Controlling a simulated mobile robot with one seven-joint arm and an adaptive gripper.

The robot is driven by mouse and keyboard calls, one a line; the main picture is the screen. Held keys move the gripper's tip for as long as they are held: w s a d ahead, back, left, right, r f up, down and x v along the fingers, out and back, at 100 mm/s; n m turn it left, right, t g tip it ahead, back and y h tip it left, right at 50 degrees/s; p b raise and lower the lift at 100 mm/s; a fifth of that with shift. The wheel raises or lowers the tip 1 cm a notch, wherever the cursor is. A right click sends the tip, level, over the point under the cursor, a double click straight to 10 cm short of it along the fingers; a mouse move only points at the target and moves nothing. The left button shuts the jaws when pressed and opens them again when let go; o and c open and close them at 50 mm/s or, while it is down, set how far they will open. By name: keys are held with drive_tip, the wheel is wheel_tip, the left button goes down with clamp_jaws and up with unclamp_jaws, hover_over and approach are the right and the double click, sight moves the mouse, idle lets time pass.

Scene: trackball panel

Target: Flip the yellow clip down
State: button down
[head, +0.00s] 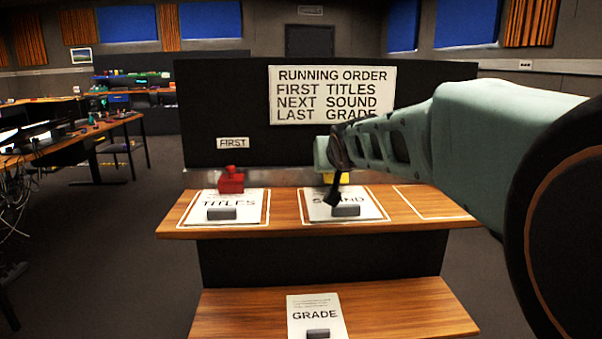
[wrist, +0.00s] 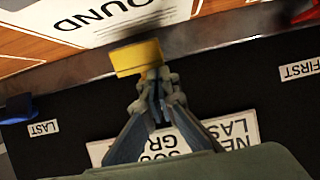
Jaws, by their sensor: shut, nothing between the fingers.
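The yellow clip (head: 343,178) is at the back edge of the upper wooden shelf, above the SOUND sheet (head: 372,207), partly hidden by my gripper in the head view. In the wrist view the yellow clip (wrist: 137,57) shows as a flat plate at the rail beside the SOUND sheet (wrist: 110,20). My gripper (head: 332,199) is shut and empty, pointing down in front of the clip. In the wrist view its fingertips (wrist: 154,74) come right up to the plate's edge; I cannot tell whether they touch.
A red clip (head: 231,181) stands at the TITLES sheet (head: 240,201) under the FIRST label. A blue clip (wrist: 18,109) is near the LAST label in the wrist view. The GRADE sheet (head: 302,303) lies on the lower shelf. The dark panel (head: 222,100) rises behind.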

drive_tip(key=shift+s+f+b, duration=0.2)
drive_tip(key=shift+f+b, duration=0.45)
drive_tip(key=shift+b, duration=0.15)
drive_tip(key=shift+s+r, duration=0.1)
drive_tip(key=shift+r, duration=0.2)
drive_tip(key=shift+s+f, duration=0.15)
drive_tip(key=shift+s, duration=0.6)
